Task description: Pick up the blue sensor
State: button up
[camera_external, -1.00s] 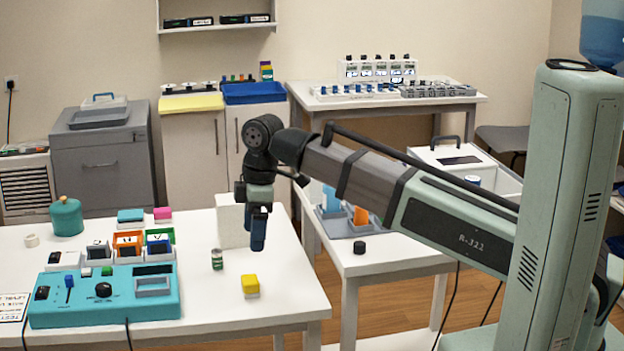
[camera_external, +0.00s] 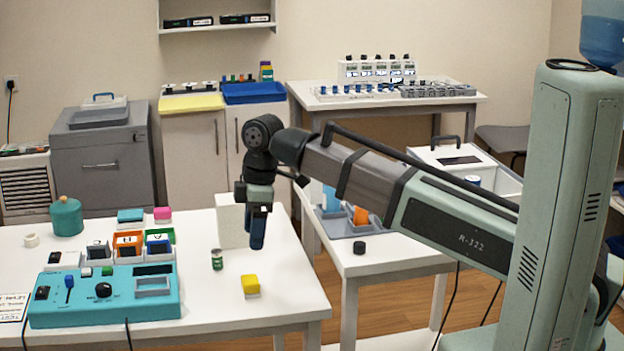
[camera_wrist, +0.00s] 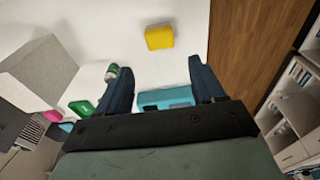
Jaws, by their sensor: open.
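A small blue piece (camera_external: 158,242), which looks like the blue sensor, sits in the row of holders behind the teal console (camera_external: 105,293) on the left table. It is small and partly covered by its neighbours. My gripper (camera_external: 257,240) hangs above the right part of this table, well to the right of the blue piece, pointing down. In the wrist view my gripper (camera_wrist: 157,75) is open, with nothing between its fingers. A teal edge (camera_wrist: 166,98) shows beyond the gripper body. I cannot pick out the blue piece in the wrist view.
A yellow block (camera_external: 250,285) and a green can (camera_external: 217,259) stand on the table near my gripper. A white box (camera_external: 232,222) stands just behind it. An orange holder (camera_external: 128,243) and a pink block (camera_external: 162,213) are near the blue piece.

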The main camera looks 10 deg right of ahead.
notch_tip(320, 180, up, 4)
jog(key=h, duration=0.1)
send_over(158, 237)
jog(key=f, duration=0.8)
jog(key=shift+s+a+f, duration=0.15)
jog(key=shift+s+a, duration=0.2)
jog(key=shift+w+d+f, duration=0.15)
jog(key=shift+f, duration=1.2)
jog(key=shift+w+d+f, duration=0.15)
jog(key=shift+f, duration=1.15)
jog(key=c, duration=1.1)
